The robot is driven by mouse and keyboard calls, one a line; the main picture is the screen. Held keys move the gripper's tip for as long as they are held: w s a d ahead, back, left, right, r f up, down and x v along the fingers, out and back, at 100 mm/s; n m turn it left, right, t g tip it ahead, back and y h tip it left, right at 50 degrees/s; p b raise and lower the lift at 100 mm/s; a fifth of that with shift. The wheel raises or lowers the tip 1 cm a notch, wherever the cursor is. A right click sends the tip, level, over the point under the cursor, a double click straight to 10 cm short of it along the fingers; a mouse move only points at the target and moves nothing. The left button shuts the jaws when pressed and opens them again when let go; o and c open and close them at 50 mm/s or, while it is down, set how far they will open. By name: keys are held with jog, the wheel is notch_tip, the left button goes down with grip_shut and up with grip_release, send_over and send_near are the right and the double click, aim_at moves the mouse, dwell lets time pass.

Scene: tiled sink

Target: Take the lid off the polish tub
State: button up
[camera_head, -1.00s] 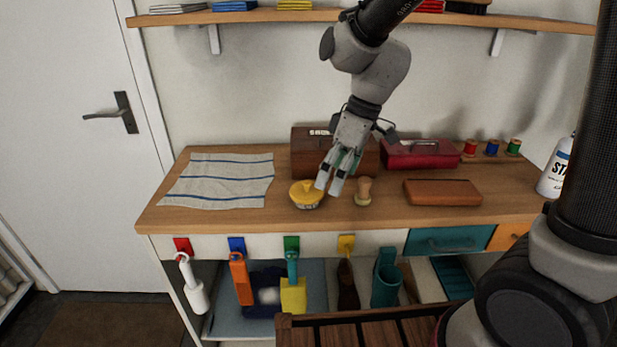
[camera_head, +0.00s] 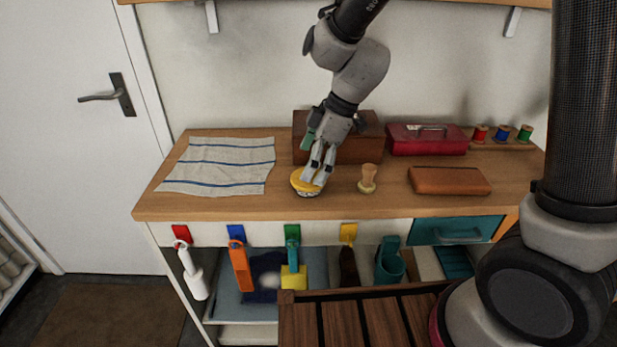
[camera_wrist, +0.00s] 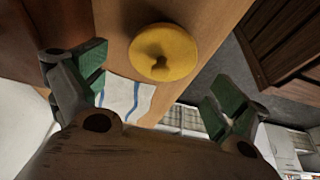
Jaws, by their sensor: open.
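The polish tub (camera_head: 306,191) stands on the wooden bench top, with its round yellow lid (camera_head: 299,181) on it. In the wrist view the lid (camera_wrist: 163,52) shows from above with a small knob (camera_wrist: 160,67) at its middle. My gripper (camera_head: 318,180) is open, its fingers pointing down over the lid and partly hiding it in the head view. In the wrist view the green-padded fingers (camera_wrist: 158,95) are spread wide, with the knob in line with the space between them. I cannot tell whether a finger touches the lid.
A wooden stamp-like handle (camera_head: 368,178) stands just right of the tub. A brown box (camera_head: 360,146) is behind, a brown case (camera_head: 448,181) and red box (camera_head: 428,140) to the right. A striped cloth (camera_head: 220,166) lies left.

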jog(key=shift+x, duration=1.1)
jog(key=shift+c, duration=0.2)
jog(key=c, duration=0.9)
